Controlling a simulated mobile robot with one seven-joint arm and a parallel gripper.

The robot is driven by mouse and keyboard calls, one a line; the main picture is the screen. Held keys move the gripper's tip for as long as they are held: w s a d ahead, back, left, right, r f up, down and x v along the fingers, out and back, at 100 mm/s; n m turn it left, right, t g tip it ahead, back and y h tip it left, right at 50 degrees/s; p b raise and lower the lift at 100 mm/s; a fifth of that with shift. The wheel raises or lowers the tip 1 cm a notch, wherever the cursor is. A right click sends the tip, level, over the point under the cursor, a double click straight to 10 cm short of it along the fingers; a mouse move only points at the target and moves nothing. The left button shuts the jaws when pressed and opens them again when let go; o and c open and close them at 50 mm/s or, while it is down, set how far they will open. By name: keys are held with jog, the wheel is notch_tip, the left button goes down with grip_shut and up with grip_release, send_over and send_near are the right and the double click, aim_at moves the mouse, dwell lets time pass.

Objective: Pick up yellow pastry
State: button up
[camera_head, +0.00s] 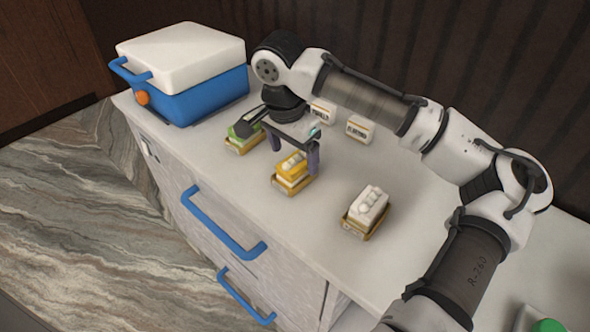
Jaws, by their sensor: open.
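The yellow pastry (290,165) sits in a small tan tray (292,187) near the middle of the counter. My gripper (294,160) is open, pointing down, with its two dark fingers on either side of the yellow pastry. Whether the fingers touch it I cannot tell. My gripper's body hides part of the counter behind the pastry.
A green pastry (243,130) in a tray stands to the left, close to my gripper. A white pastry (369,203) in a tray stands to the right. Two white labels stand behind, one clearly visible (360,128). A blue cooler (190,95) fills the counter's far left.

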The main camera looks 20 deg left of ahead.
aim_at(295, 161)
jog(key=f, duration=0.5)
jog(key=shift+w+d+p, duration=0.2)
jog(key=shift+w+p, duration=0.1)
jog(key=shift+p, duration=0.05)
jog(key=shift+r, duration=0.1)
jog(key=c, duration=1.1)
